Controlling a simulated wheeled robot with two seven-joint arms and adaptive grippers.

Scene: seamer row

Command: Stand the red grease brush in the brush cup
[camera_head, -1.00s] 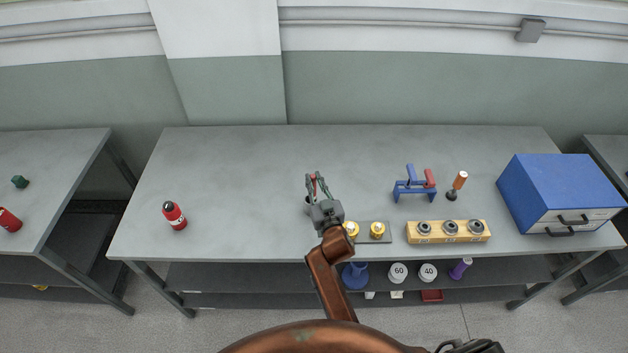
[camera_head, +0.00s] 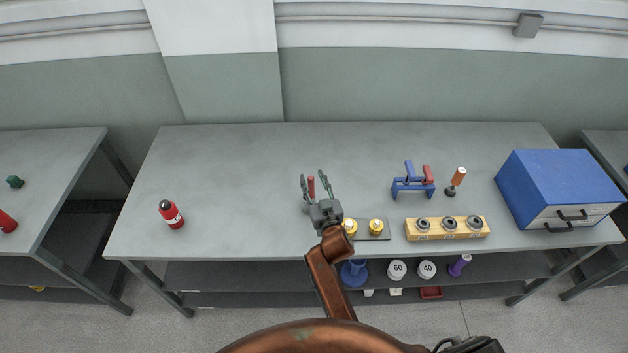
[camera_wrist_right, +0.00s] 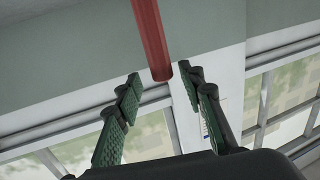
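The brush's lower end is hidden behind the gripper. A sliver of a small grey thing (camera_head: 305,207) shows beside the gripper, perhaps the brush cup; I cannot tell. My left gripper is not in view.
A red bottle (camera_head: 171,214) stands on the left of the bench (camera_head: 240,170).

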